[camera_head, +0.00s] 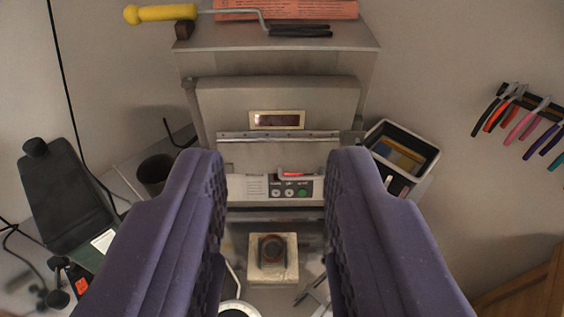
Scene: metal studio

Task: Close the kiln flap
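The grey metal kiln (355,62) stands straight ahead in the head camera view. Its flap (230,105) is a wide panel with a small framed window (277,120) that shows dark red. A metal strip like a hinge runs below the window. The flap stands roughly upright at the kiln's front; I cannot tell whether it is fully shut. A control panel (250,188) with buttons, one of them green, is lower down. My gripper (275,168) is open, its two purple padded fingers wide apart on either side of the lower front. Nothing is between the pads.
A yellow-handled tool (160,13) and an orange sheet (290,9) lie on the kiln's top. A dark cup (154,174) stands left, an open bin (411,146) right. A pale block with a round piece (273,250) lies below. Pliers (528,118) hang on the right wall.

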